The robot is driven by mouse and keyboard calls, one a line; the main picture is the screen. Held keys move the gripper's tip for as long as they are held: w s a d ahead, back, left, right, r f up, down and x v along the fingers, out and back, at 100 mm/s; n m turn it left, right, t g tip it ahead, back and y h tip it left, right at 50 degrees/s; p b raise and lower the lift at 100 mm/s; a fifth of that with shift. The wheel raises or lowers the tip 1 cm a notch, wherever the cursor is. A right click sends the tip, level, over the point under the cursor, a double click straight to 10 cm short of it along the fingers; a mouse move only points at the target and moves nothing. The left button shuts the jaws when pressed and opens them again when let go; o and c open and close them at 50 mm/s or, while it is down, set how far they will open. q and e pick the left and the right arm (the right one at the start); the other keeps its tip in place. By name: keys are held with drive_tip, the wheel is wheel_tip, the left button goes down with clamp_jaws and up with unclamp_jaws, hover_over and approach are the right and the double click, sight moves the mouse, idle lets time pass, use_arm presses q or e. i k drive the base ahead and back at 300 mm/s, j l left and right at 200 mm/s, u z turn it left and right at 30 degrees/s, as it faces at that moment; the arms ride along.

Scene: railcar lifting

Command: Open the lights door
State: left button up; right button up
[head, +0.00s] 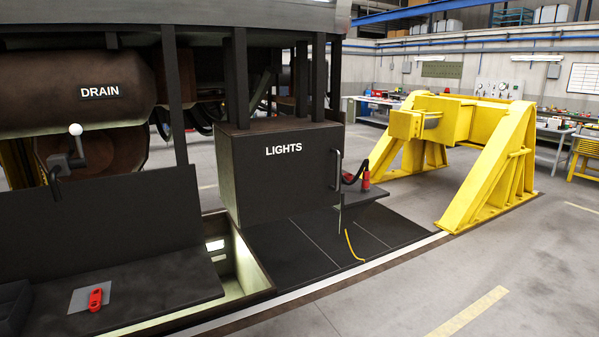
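The lights door (285,175) is the dark front of a box under the railcar, with "LIGHTS" in white letters. It appears shut, flush with the box. A vertical metal handle (338,170) stands on its right edge. The inside of the box is hidden. Neither of my grippers is in the head view.
A dark tank marked "DRAIN" (70,75) and a lever with a white knob (76,130) are at left. A red item (96,298) lies on a dark shelf. A lit pit (240,268) opens below the box. A yellow jack (490,160) stands right; floor in front is clear.

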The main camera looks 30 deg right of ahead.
sight(286, 173)
drive_tip(key=i+l, duration=0.15)
drive_tip(key=l, duration=0.2)
drive_tip(key=i+l+u, duration=0.1)
drive_tip(key=l, duration=0.25)
drive_tip(key=i+l+u, duration=0.1)
drive_tip(key=l, duration=0.25)
drive_tip(key=i+l, duration=0.25)
drive_tip(key=l+u, duration=0.05)
drive_tip(key=l, duration=0.05)
